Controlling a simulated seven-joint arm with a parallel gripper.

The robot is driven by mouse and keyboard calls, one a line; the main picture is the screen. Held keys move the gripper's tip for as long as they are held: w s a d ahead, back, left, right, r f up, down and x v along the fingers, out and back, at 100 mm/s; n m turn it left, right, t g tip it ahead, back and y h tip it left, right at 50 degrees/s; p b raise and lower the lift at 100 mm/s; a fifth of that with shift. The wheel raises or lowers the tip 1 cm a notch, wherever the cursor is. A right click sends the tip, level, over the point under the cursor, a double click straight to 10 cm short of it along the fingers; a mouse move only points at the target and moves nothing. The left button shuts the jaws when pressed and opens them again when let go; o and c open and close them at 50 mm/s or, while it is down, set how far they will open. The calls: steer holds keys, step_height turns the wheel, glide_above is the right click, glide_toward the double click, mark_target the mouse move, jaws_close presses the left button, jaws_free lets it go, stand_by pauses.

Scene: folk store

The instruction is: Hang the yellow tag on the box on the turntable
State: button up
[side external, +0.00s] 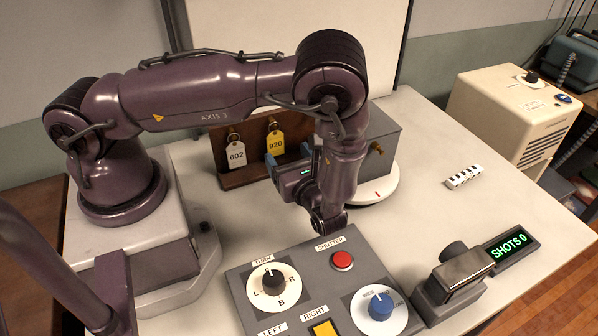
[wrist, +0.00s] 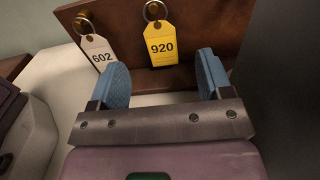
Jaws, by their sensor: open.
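The yellow tag (side external: 275,143), marked 920, hangs by a ring from a hook on a brown wooden board (side external: 236,177). It also shows in the wrist view (wrist: 161,45), ahead of my gripper and between the two fingers in the picture. My gripper (wrist: 163,72) has its blue fingers apart with nothing between them; in the side view (side external: 291,172) it is near the board, just below the tag. The grey box (side external: 385,135) stands on the white round turntable (side external: 382,189), partly hidden behind my arm. A brass-coloured peg (side external: 377,148) sticks out of the box's front.
A white tag (side external: 236,155), marked 602, hangs left of the yellow one. A control panel (side external: 310,262) with knobs and buttons lies in front. The table right of the turntable is mostly clear.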

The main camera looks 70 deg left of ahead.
mark_target(275, 136)
steer(key=a, duration=0.6)
steer(key=c, duration=1.1)
steer(key=shift+o, duration=0.2)
steer(key=shift+r, duration=0.35)
steer(key=shift+d, duration=0.5)
steer(key=shift+d, duration=0.4)
steer(key=shift+d, duration=0.15)
